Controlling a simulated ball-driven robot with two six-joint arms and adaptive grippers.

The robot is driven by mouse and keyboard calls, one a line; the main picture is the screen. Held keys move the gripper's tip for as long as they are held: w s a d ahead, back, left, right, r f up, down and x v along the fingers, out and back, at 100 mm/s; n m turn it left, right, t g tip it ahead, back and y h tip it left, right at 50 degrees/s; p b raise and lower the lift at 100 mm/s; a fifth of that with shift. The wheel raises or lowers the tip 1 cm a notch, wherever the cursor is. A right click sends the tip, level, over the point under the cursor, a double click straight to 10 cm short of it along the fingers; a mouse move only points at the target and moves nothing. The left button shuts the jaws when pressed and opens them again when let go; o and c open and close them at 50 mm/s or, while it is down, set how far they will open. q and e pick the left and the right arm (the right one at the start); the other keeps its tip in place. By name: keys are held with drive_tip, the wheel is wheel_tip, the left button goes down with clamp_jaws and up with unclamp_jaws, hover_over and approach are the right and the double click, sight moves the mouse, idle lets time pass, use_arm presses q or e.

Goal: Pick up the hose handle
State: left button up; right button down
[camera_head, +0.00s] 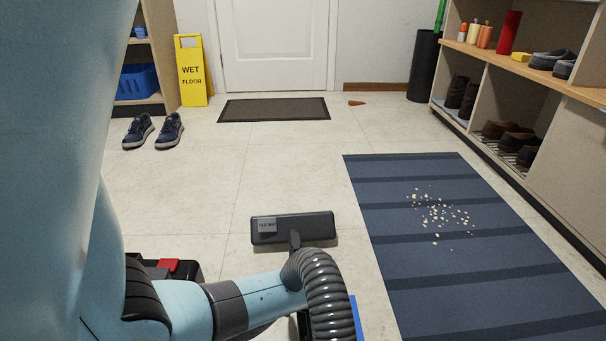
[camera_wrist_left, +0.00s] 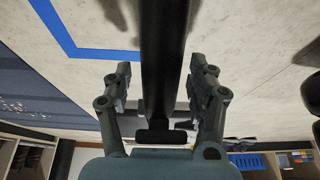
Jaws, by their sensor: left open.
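A grey ribbed hose (camera_head: 327,294) curves up at the bottom centre of the head view. A dark vacuum floor head (camera_head: 293,228) lies on the tiles just beyond it. My left arm reaches in from the left to beside the hose, and its gripper is hidden there. In the left wrist view my left gripper (camera_wrist_left: 160,80) is open, with one finger on each side of a thick dark tube (camera_wrist_left: 165,45), seemingly the hose handle or wand. I cannot tell whether the fingers touch it. My right gripper is in neither view.
A dark blue striped mat (camera_head: 430,270) with scattered crumbs (camera_head: 438,214) lies at the right. Shelves with shoes (camera_head: 520,75) line the right wall. Blue shoes (camera_head: 153,131) and a yellow wet-floor sign (camera_head: 193,72) stand back left. A brown doormat (camera_head: 273,109) lies before the door. Middle tiles are clear.

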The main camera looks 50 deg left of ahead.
use_arm(q)
clamp_jaws()
drive_tip(key=shift+w, duration=0.1)
idle(0.4)
drive_tip(key=shift+r, duration=0.15)
